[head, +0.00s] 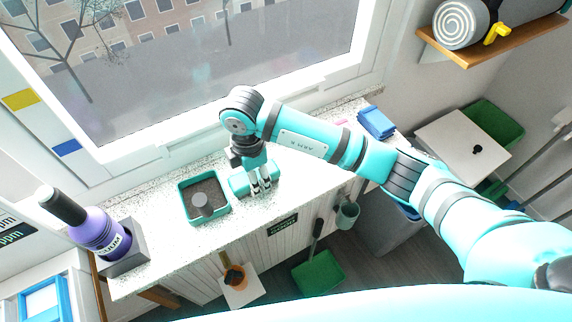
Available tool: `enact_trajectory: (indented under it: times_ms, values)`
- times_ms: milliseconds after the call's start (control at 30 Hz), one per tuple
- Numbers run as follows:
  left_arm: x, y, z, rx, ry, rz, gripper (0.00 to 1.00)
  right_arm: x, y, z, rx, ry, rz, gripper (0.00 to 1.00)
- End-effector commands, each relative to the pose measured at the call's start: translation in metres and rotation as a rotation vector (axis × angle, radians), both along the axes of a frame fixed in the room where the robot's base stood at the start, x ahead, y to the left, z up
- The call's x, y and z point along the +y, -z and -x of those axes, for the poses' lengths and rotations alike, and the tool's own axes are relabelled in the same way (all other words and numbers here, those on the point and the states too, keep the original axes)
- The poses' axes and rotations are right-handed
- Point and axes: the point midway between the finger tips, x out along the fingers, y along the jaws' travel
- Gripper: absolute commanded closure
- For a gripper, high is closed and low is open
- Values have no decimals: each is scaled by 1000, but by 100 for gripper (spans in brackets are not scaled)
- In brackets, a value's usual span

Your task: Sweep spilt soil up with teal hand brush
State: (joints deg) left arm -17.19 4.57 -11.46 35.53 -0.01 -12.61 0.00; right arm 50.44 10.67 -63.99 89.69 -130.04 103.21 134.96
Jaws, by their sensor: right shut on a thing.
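My right gripper (262,187) points down at the white counter (318,181), shut on a teal block-like thing that looks like the hand brush (239,186). The gripper covers part of the brush, and its bristles cannot be made out. Just left of it is a teal square tray (185,210) holding dark grey-brown soil (211,188) and a grey round-topped item (200,200). Dark specks dot the counter, densest along the window side; I cannot tell spilt soil from the surface's pattern. My left gripper is not in view.
A purple vacuum (92,229) stands in a grey holder at the counter's left end. Blue folded cloths (375,122) lie at the right end. The window is behind.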

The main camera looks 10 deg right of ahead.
Motion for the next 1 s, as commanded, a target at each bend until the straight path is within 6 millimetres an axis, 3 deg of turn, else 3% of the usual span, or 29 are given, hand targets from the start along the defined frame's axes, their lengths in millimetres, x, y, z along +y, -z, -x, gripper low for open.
enact_trajectory:
  times_ms: [333,700,1000]
  values:
    - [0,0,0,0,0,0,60,1,0,0,-1,2,2,79]
    - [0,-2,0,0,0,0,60,-37,0,-14,-1,4,2,79]
    - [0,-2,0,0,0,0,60,-40,0,-15,0,2,1,79]
